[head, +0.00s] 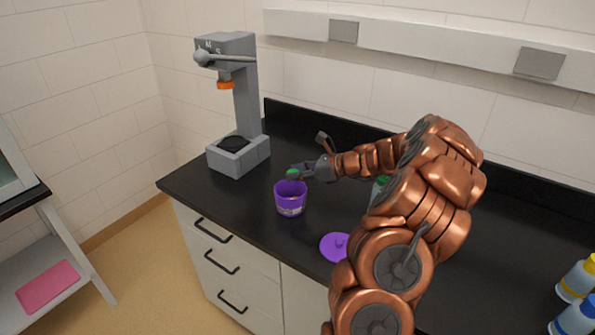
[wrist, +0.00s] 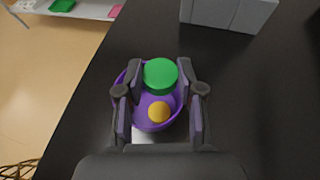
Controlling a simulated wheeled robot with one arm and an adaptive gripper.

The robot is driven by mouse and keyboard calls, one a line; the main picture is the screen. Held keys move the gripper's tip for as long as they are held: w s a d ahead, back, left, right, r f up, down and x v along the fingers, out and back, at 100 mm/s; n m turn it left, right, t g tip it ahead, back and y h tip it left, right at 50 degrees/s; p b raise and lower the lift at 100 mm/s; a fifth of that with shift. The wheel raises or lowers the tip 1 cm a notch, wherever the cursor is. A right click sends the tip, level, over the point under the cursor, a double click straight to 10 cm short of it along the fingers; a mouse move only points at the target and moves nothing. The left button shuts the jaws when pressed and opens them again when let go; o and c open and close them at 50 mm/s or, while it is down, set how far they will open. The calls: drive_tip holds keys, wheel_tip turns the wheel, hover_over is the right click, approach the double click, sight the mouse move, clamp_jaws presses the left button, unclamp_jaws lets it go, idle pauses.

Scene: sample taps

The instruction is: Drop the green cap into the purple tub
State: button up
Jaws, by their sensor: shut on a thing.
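The green cap (wrist: 161,74) is held between the two fingers of my gripper (wrist: 161,90) in the wrist view. It also shows as a small green spot (head: 292,172) in the head view. The purple tub (head: 289,200) stands open and upright on the black counter, and the cap is above its mouth. In the wrist view, the tub's rim (wrist: 119,84) shows around the fingers. An orange-yellow round thing (wrist: 159,112) shows inside the tub. My gripper (head: 297,172) is shut on the cap in the head view.
A purple lid (head: 335,247) lies on the black counter (head: 235,190). A grey tap machine (head: 240,150) stands behind the tub to the left. A green-topped bottle (head: 380,188) is partly hidden by my arm. Several bottles stand at the far right.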

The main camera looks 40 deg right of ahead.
drive_tip(key=shift+f+b, duration=0.95)
drive_tip(key=shift+f, duration=0.6)
drive_tip(key=o, duration=0.8)
drive_tip(key=v, duration=1.2)
